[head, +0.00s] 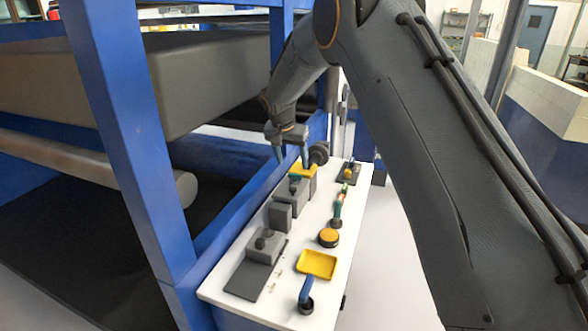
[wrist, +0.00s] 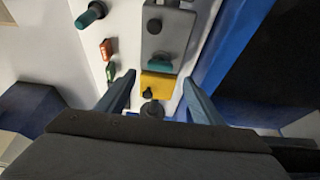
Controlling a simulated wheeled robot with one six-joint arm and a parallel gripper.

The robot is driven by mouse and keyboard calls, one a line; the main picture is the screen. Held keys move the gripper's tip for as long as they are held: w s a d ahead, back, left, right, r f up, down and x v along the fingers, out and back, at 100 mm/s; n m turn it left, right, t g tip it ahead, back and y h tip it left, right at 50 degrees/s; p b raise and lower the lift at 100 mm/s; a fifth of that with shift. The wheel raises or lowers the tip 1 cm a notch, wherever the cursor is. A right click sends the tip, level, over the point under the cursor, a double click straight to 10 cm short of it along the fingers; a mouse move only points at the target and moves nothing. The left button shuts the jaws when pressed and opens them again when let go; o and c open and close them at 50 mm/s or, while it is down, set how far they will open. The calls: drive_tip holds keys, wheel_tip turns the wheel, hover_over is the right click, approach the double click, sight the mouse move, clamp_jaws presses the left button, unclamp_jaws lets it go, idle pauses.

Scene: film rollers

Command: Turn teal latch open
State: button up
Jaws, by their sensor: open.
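A small teal piece (wrist: 159,63), which looks like the teal latch, lies across the end of a grey block (wrist: 167,38) in the wrist view. A yellow block (wrist: 157,82) with a small black knob sits directly beside it, nearer my gripper. My gripper (wrist: 159,82) is open and empty, with its two fingers on either side of the yellow block in the picture. In the head view, my gripper (head: 292,155) hangs above the far part of the white bench, by the yellow block (head: 304,171). The latch is too small there to make out clearly.
The white bench top (head: 277,290) also carries a yellow tray (head: 316,264), an orange-topped button (head: 328,237), a blue-handled piece (head: 306,292) and a grey block (head: 266,246). A blue frame post (head: 130,130) and roller (head: 100,166) stand left.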

sight(295, 174)
drive_tip(key=shift+p+x, duration=0.9)
drive_tip(key=shift+x, duration=2.25)
drive_tip(key=c, duration=1)
